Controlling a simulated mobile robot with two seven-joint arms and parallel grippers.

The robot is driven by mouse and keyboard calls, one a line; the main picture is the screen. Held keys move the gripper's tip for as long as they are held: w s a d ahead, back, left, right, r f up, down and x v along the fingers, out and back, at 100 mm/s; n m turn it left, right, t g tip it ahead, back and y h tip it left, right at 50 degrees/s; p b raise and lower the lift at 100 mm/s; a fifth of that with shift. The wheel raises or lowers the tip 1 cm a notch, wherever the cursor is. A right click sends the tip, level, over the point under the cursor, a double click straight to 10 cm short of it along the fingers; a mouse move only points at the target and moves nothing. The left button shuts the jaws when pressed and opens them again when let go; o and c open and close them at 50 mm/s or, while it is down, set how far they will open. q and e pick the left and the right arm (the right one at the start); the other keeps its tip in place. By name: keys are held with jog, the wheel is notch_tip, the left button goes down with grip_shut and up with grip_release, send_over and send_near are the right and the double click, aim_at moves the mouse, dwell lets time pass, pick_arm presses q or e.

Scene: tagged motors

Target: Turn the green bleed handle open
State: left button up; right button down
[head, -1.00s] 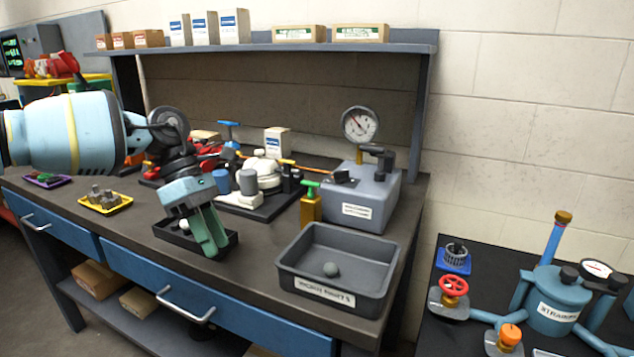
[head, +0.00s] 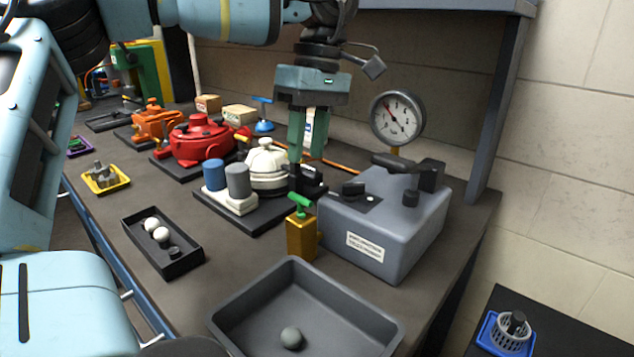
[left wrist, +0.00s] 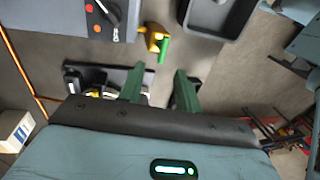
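The green bleed handle (head: 299,203) is a small T-shaped lever on top of an upright brass block (head: 301,237), beside the grey pump box. In the left wrist view, the handle (left wrist: 163,50) and brass block (left wrist: 153,38) lie just beyond the fingertips. My left gripper (head: 307,153) points down with its two green fingers apart and nothing between them. In the head view it appears above the handle; in the left wrist view its open fingers (left wrist: 157,76) do not touch the handle. My right gripper is not in view.
The grey box (head: 385,220) carries a pressure gauge (head: 397,117) and black levers. A grey bin (head: 250,308) holding a ball stands in front. A white-domed motor (head: 266,165) sits at left. A black tray (head: 190,262) holds small parts. Some bench is bare between tray and brass block.

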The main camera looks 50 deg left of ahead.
aim_at(301, 206)
pick_arm(q)
jog(key=f, duration=0.2)
jog(key=s+f, duration=0.1)
jog(key=f, duration=0.2)
jog(key=s+f, duration=0.1)
jog(key=f, duration=0.1)
jog(key=shift+f, duration=0.35)
jog(key=shift+c, duration=0.3)
grip_shut()
